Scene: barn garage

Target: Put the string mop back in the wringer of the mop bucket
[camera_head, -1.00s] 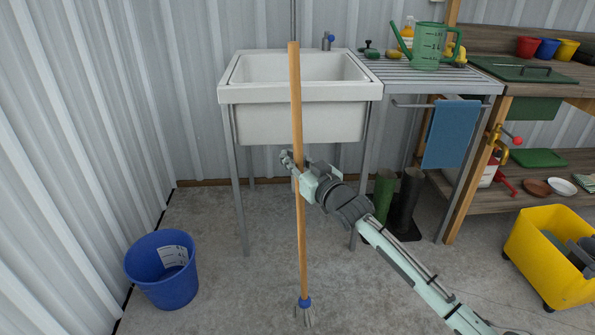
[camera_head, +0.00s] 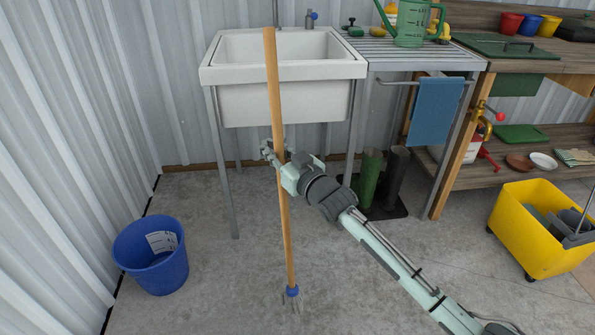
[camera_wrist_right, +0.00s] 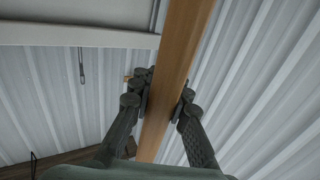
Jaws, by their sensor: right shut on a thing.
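The string mop (camera_head: 286,225) has a long wooden handle and a blue collar at its lower end. It stands nearly upright in front of the sink, leaning slightly left at the top. My right gripper (camera_head: 276,158) is shut around the middle of the handle. The right wrist view shows both fingers on either side of the wooden handle (camera_wrist_right: 176,70). My left gripper is not in view.
A white sink (camera_head: 290,103) stands behind the mop, next to a slatted drainer. A blue bucket (camera_head: 152,262) is on the floor at left. Green boots (camera_head: 369,178) and a workbench are at right. The floor between mop and yellow bucket is open apart from my arm.

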